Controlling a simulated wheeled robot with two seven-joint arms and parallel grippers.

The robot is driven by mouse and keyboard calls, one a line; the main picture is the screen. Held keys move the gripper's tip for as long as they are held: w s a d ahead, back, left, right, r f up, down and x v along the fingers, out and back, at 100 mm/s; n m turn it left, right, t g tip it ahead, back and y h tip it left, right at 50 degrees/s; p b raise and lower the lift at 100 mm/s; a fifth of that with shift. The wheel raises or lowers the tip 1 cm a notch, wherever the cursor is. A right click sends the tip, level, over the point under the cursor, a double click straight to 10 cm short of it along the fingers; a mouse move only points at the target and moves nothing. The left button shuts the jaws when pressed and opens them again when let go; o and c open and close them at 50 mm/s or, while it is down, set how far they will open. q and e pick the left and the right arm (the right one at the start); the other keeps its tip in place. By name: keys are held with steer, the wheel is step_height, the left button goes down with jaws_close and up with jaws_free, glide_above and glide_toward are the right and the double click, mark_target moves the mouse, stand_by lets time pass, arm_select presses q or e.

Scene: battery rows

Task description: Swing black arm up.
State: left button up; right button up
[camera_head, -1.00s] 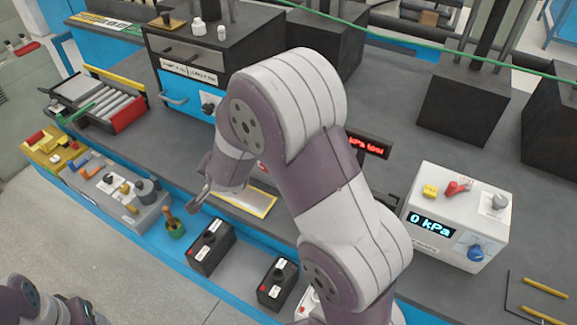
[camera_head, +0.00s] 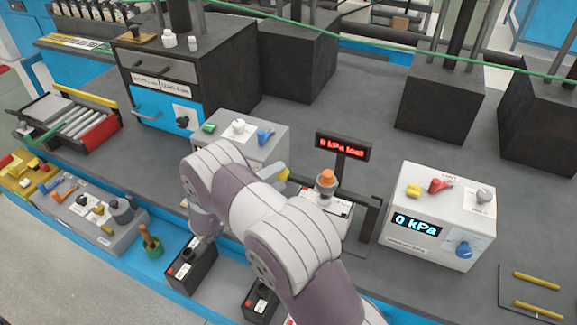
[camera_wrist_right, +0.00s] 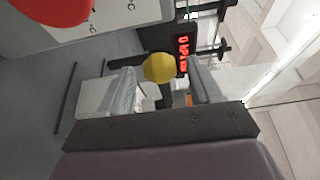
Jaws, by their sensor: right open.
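The black arm (camera_head: 304,182) lies low and roughly level at the test stand, across the white battery with an orange cap (camera_head: 327,180). A yellow knob (camera_head: 283,174) is at its left end. In the right wrist view, the yellow knob (camera_wrist_right: 158,68) shows between the two grey fingers of my right gripper (camera_wrist_right: 162,72), which are spread apart. I cannot tell whether either finger touches it. My left gripper is not in view.
A red display (camera_head: 342,147) stands behind the stand. A white gauge box (camera_head: 435,216) is to its right, and a grey box with coloured knobs (camera_head: 262,150) to its left. Black batteries (camera_head: 192,265) are in front near my right arm. A blue-fronted cabinet (camera_head: 165,110) stands further left.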

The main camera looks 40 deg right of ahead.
mark_target(288, 170)
steer(key=d, duration=0.4)
steer(key=shift+w+d+p, duration=0.2)
steer(key=shift+d+p, duration=0.1)
steer(key=shift+p, duration=0.1)
jaws_close()
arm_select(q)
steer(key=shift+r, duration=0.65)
